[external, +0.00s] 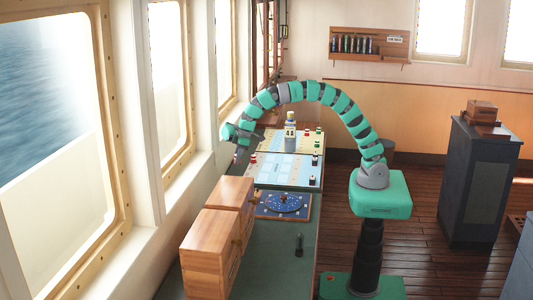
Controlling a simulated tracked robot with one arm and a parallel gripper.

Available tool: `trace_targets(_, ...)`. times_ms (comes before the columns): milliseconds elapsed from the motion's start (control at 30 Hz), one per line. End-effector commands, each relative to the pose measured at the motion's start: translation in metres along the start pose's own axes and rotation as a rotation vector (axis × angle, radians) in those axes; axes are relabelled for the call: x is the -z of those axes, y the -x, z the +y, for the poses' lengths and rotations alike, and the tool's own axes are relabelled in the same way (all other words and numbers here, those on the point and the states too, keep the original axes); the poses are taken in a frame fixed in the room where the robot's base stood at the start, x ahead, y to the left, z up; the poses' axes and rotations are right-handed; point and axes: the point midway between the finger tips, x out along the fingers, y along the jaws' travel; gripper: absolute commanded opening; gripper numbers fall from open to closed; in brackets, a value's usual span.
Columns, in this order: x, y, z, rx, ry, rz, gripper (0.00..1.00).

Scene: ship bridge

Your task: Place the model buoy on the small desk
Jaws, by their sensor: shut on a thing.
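My teal and grey arm arches from its column leftward over the long console. My gripper (241,158) hangs at the arm's far end, on the window side, just behind the wooden cabinets. It is small and partly covered in this view. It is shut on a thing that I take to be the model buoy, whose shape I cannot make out. A dark grey pedestal desk (480,185) stands at the right with a wooden box (482,112) on its top. I cannot tell whether this is the small desk.
Windows line the left. Wooden floor (430,240) is open between console and desk.

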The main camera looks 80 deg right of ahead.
Motion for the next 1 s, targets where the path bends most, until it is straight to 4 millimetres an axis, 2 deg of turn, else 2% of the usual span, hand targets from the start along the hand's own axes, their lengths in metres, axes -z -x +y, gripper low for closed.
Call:
trace_targets(33,0.012,0.005,-0.022,0.012,0.038,0.001,0.05)
trace_targets(200,0.039,0.026,-0.088,0.046,0.149,0.002,0.05)
trace_targets(500,0.063,0.063,-0.206,0.101,0.322,0.004,0.05)
trace_targets(733,0.059,0.082,-0.298,0.139,0.443,0.001,0.05)
trace_targets(833,0.05,0.082,-0.343,0.156,0.498,0.0,0.05)
trace_targets(1000,0.026,0.067,-0.415,0.181,0.582,-0.001,0.05)
